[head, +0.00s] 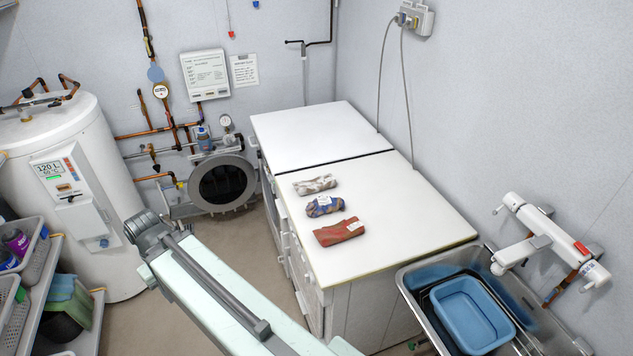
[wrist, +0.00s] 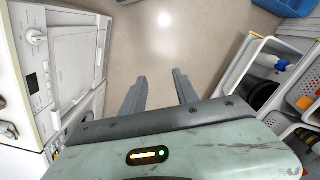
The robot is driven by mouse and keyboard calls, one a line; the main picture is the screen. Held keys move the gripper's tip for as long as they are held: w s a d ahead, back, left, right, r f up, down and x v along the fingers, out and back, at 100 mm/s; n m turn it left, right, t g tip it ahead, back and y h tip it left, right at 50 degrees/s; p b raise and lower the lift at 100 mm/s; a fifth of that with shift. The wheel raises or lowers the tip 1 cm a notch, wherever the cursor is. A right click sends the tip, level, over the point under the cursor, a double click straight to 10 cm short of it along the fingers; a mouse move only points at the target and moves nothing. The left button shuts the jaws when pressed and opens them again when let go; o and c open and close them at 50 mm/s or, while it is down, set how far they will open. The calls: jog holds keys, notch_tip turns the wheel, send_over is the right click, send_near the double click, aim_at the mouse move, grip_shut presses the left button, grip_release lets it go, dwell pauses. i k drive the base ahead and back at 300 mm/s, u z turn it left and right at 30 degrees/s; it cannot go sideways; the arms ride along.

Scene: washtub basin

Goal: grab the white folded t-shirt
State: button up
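The white folded t-shirt is most likely the whitish, grey-marked folded cloth (head: 315,185) on the white worktop (head: 420,232) in the head view. It is the farthest of three folded items in a row near the worktop's left edge. My gripper (wrist: 159,77) shows in the wrist view with its two grey fingers apart and only bare floor between them. It is open, empty and well away from the cloth. The wrist view does not show the cloth. In the head view my arm runs along the lower middle, left of the worktop, and I cannot make out the fingers.
A blue-patterned folded item (head: 325,206) and a red folded item (head: 339,232) lie nearer on the worktop. A blue basin (head: 472,315) sits in the metal sink at right. A water heater (head: 70,190) stands at left. Shelves with baskets (wrist: 255,65) flank the floor.

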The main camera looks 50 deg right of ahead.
aim_at(303, 188)
jog(key=u, duration=0.05)
jog(key=i, duration=1.35)
jog(key=u, duration=0.05)
